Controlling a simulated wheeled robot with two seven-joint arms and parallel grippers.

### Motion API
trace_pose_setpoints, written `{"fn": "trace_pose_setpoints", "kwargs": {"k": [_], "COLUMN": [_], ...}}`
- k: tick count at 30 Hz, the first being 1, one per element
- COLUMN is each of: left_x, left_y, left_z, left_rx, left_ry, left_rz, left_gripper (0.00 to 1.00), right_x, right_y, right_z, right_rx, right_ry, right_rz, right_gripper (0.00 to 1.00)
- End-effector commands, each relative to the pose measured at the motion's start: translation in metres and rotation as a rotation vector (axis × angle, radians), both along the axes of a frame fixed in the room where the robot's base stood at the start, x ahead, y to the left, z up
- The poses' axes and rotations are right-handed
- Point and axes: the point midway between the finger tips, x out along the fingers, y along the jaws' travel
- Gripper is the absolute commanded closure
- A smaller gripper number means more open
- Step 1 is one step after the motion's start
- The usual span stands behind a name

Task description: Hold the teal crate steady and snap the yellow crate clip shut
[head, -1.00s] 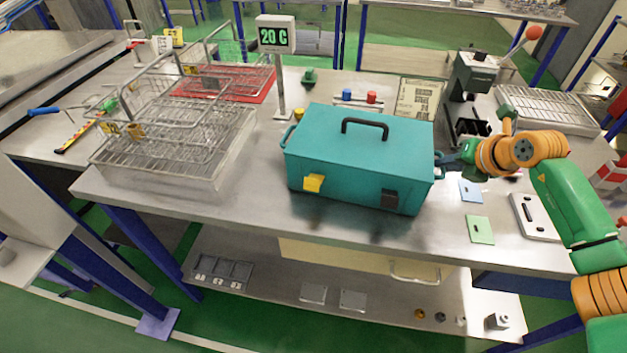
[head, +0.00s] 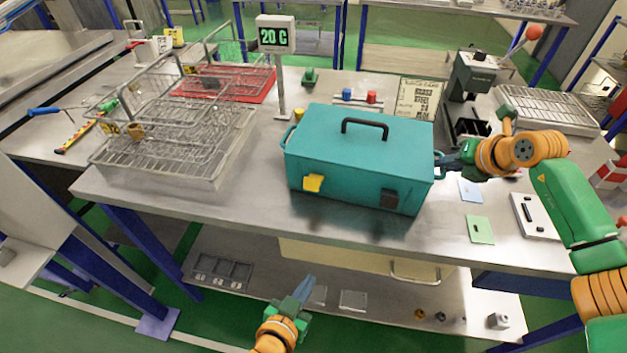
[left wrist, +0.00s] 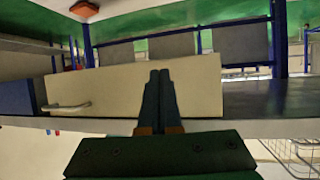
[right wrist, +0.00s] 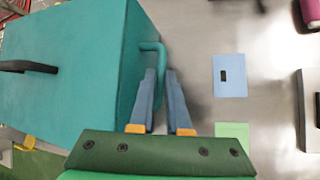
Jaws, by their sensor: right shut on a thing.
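The teal crate (head: 340,185) stands on the steel table, lid down, with a black handle (head: 365,124) on top. The yellow clip (head: 313,182) is at the left of its front face and seems to stick out a little. A black clip (head: 389,199) is at the front right. My right gripper (head: 446,160) is shut on the crate's right side handle; this handle (right wrist: 160,48) also shows in the right wrist view. My left gripper (head: 309,282) is in front of the table, lower than its top, away from the crate; its fingers (left wrist: 160,72) are together and empty.
A wire basket (head: 180,150) stands left of the crate, and a display post (head: 281,90) behind it. Blue (head: 470,191) and green (head: 480,229) cards lie at the right. The tabletop in front of the crate is clear. A lower shelf (head: 390,305) holds small parts.

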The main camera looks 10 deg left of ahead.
Motion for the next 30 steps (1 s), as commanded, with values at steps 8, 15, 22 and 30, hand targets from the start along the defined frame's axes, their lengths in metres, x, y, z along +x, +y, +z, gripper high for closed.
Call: {"fn": "trace_pose_setpoints", "kwargs": {"k": [8,15,22,30], "left_x": [0.026,0.04,0.081,0.106], "left_y": [0.017,0.022,0.018,0.015], "left_z": [0.13,0.153,0.153,0.152], "left_rx": [-0.053,-0.061,-0.061,-0.06], "left_ry": [-0.308,-0.365,-0.363,-0.359], "left_rz": [0.096,0.115,0.115,0.115], "left_gripper": [1.0,1.0,1.0,1.0], "right_x": [0.0,0.0,0.0,0.0], "right_y": [-0.001,-0.001,-0.001,-0.001], "right_z": [-0.001,-0.001,-0.001,-0.001], "right_rx": [-0.001,-0.001,-0.001,-0.001], "right_ry": [0.003,0.003,0.002,0.002], "right_rz": [-0.001,-0.001,-0.001,-0.001], "right_gripper": [1.0,1.0,1.0,1.0]}}
